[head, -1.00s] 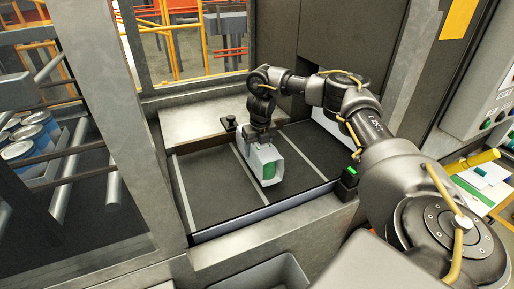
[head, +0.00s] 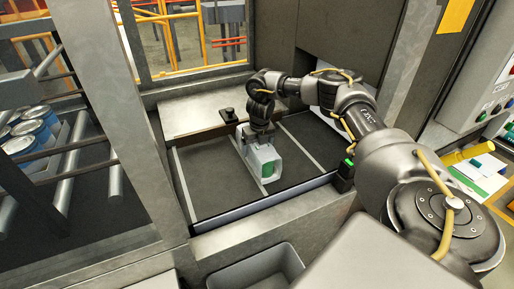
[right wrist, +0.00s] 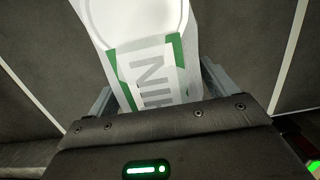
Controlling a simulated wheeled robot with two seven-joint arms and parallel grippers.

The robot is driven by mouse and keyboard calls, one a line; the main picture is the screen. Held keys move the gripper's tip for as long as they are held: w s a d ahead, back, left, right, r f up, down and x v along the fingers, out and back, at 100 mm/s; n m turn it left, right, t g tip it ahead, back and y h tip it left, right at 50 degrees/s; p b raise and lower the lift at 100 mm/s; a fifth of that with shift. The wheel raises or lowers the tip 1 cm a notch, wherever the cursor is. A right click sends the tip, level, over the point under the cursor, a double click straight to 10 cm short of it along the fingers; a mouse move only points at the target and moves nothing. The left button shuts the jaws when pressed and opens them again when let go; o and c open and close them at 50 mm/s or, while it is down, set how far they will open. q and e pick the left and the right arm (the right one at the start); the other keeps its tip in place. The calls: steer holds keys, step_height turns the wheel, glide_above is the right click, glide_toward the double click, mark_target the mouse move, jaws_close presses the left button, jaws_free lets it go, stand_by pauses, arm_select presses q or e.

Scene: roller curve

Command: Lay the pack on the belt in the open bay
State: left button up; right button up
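The gripper appears shut on the pack. I cannot tell whether the pack's underside touches the belt. My left gripper is not in view.
A metal plate (head: 190,115) with a dark knob lies behind the belt. A front rail (head: 262,205) borders it, with a green-lit block (head: 345,172) at its right end. A grey bin (head: 255,270) is below. Blue cans (head: 32,135) stand beyond the left frame. The belt's left part is clear.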

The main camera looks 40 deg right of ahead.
steer(key=r+b, duration=0.1)
steer(key=r, duration=0.3)
steer(key=shift+s+a+r+b, duration=0.1)
steer(key=shift+s+r+b, duration=0.1)
steer(key=shift+r+b, duration=0.2)
steer(key=r, duration=0.5)
steer(key=s+r+p, duration=0.1)
steer(key=r, duration=0.1)
steer(key=shift+a+r, duration=0.15)
